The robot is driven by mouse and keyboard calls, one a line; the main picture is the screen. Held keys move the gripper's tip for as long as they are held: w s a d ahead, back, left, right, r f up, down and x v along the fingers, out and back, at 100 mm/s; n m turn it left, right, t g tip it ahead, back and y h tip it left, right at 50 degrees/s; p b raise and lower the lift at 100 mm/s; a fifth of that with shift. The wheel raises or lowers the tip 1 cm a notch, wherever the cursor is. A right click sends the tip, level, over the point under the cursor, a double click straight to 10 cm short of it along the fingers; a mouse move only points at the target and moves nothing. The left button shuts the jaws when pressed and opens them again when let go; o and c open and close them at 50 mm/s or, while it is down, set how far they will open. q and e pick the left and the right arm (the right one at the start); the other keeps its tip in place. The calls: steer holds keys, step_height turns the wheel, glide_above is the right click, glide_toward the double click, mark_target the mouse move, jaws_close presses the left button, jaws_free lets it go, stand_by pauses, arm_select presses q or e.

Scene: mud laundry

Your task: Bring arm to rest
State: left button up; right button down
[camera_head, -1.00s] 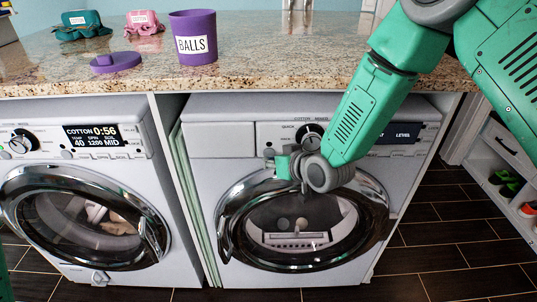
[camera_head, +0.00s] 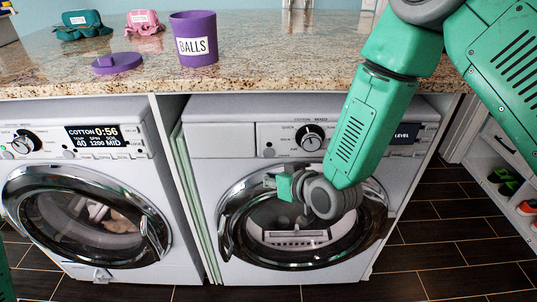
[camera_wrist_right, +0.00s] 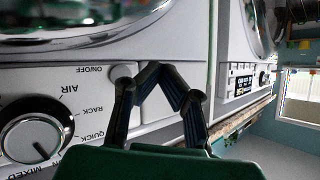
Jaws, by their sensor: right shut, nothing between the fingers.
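My right arm comes in from the upper right of the head view and reaches down across the front of the right washing machine (camera_head: 222,150). Its gripper (camera_head: 269,181) is in front of the upper part of that machine's round door (camera_head: 228,225), below the control panel. The right wrist view shows the two dark fingers (camera_wrist_right: 157,69) bent inward with their tips together and nothing between them. A white machine front with a dial (camera_wrist_right: 38,140) lies beyond them. Only a green sliver of my left arm shows at the head view's left edge; its gripper is out of view.
A granite counter (camera_head: 270,65) runs above both machines. It holds a purple cup labelled BALLS (camera_head: 195,25), a purple lid (camera_head: 118,64) and green and pink pouches. The left washer (camera_head: 85,178) displays COTTON 0:56. A white shoe shelf (camera_head: 485,205) stands at the right.

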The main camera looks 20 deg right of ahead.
steer(key=s+d+f+g+h, duration=0.1)
steer(key=s+d+f+g, duration=0.15)
steer(key=s+f, duration=0.4)
steer(key=s+d+f+g+h, duration=0.1)
steer(key=s+d+f+g, duration=0.15)
steer(key=s+f, duration=0.35)
arm_select(q)
steer(key=shift+f+b, duration=0.3)
arm_select(e)
steer(key=s+d+f+g+h, duration=0.1)
steer(key=s+d+f+g, duration=0.1)
steer(key=s, duration=0.8)
steer(key=s+d+f+m+g+h, duration=0.1)
steer(key=s+d+f+g, duration=0.2)
steer(key=s, duration=0.8)
steer(key=shift+d+g+h, duration=0.3)
steer(key=shift+d+g, duration=0.1)
steer(key=shift+d, duration=0.75)
steer(key=shift+w, duration=0.15)
